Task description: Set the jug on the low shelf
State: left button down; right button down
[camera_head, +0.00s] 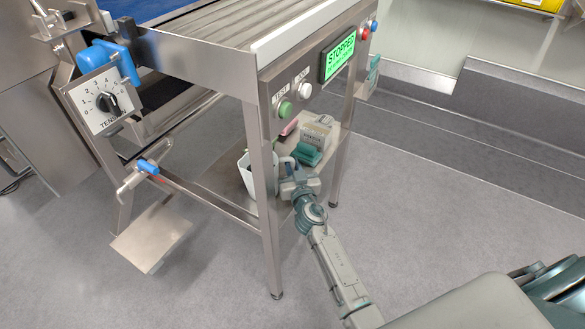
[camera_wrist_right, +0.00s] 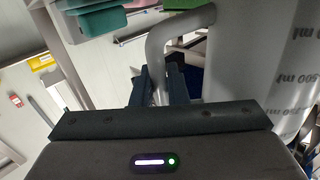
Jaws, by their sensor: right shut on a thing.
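The jug (camera_head: 245,178) is white and open at the top. In the head view it is partly hidden behind the near steel leg of the conveyor stand. In the right wrist view the jug (camera_wrist_right: 255,55) fills the right side, with ml markings on its wall. My right gripper (camera_head: 287,172) is shut on the jug's handle (camera_wrist_right: 158,48), which passes between the fingers. The low shelf (camera_head: 215,178) lies under the conveyor, between the legs. The jug is at the shelf area; I cannot tell whether its base touches the shelf. My left gripper is out of view.
Teal blocks (camera_head: 307,154), a pink item (camera_head: 290,128) and a pale box (camera_head: 316,133) sit at the shelf's right side. The near steel leg (camera_head: 263,215) stands close to my forearm. A panel (camera_head: 340,55) reads STOPPED. Open floor lies in front and right.

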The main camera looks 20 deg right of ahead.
jog(key=shift+r, duration=0.15)
jog(key=c, duration=1.8)
grip_release()
jog(key=o, duration=0.4)
jog(key=shift+c, duration=0.2)
jog(key=shift+s, duration=0.1)
jog(key=s+a+f+n+g+y+b, duration=0.1)
jog(key=s+g, duration=0.8)
jog(key=s, duration=2.8)
notch_tip(320, 180, down, 2)
jog(key=n+y, duration=0.1)
jog(key=y, duration=0.1)
jog(key=shift+a+g+y, duration=0.3)
